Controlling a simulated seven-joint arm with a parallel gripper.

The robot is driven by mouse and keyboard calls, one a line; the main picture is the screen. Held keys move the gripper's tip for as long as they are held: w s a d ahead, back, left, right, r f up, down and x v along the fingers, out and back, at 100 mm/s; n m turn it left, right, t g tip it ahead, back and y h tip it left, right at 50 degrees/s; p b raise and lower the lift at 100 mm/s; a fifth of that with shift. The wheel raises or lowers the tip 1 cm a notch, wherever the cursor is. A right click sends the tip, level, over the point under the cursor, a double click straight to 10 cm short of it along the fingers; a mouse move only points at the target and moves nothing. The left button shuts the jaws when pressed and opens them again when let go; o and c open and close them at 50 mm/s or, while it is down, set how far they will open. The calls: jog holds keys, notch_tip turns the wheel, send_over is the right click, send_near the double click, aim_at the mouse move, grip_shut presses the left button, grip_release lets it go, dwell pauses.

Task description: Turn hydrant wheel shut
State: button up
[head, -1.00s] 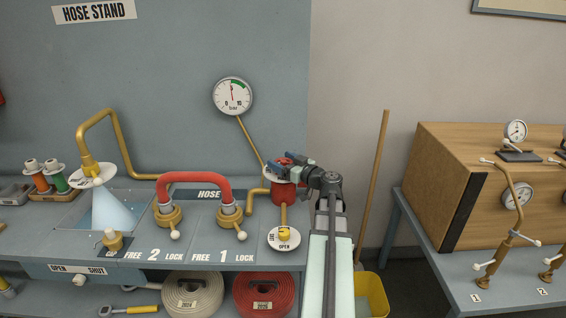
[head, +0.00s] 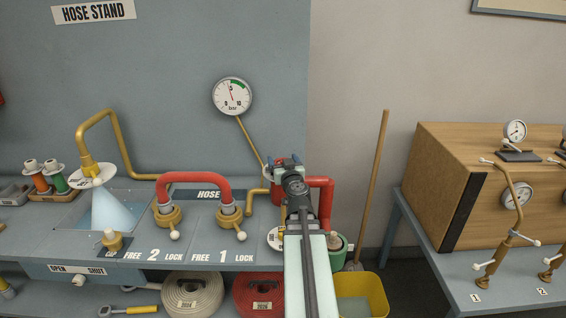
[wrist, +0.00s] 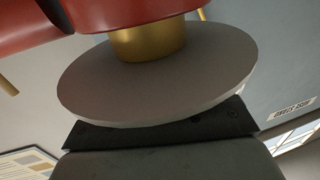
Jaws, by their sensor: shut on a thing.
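The arm hides most of the wheel and of the hydrant body; a red side pipe (head: 325,190) shows to the right. The wrist view is upside down: it shows the red hydrant body (wrist: 140,12), its brass neck (wrist: 148,42) and a pale round plate (wrist: 160,85) close to the dark gripper part (wrist: 160,133).
A red hose loop (head: 194,180) and brass couplings stand left of my gripper. A dial plate (head: 274,238) is half hidden by my arm. A green container (head: 346,252), a yellow bucket (head: 375,292) and a broom handle (head: 374,185) stand to the right.

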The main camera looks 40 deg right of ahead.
dwell(0.4)
jog(key=o, duration=1)
jog(key=shift+c, duration=0.2)
jog(key=shift+r, duration=5)
